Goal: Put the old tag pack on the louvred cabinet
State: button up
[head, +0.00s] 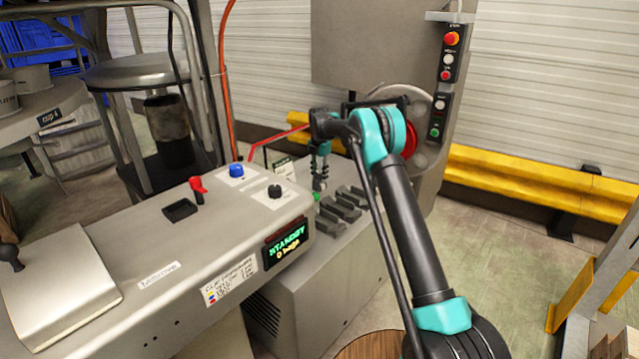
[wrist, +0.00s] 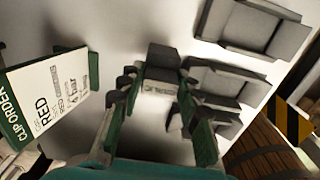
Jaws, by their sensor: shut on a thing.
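My gripper (wrist: 160,84) is shut on a small dark grey block with a pale, lettered front face, which I take to be the old tag pack (wrist: 162,58). It sits between the two fingertips in the wrist view. In the head view my gripper (head: 320,180) points down over the top of the louvred cabinet (head: 300,290), the grey cabinet with vent slots in its side. The pack is too small there to make out clearly. I cannot tell whether it touches the cabinet top.
Several dark grey holders (head: 345,203) stand on the cabinet top, just right of my gripper. A "CLIP ORDER RED" card (wrist: 50,95) stands to the left in the wrist view. The control console (head: 170,250) with knobs and a STANDBY display adjoins the cabinet.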

aim_at(319, 179)
jog(key=shift+f, duration=1.8)
jog(key=o, duration=1.2)
jog(key=shift+f, duration=0.1)
jog(key=shift+c, duration=0.2)
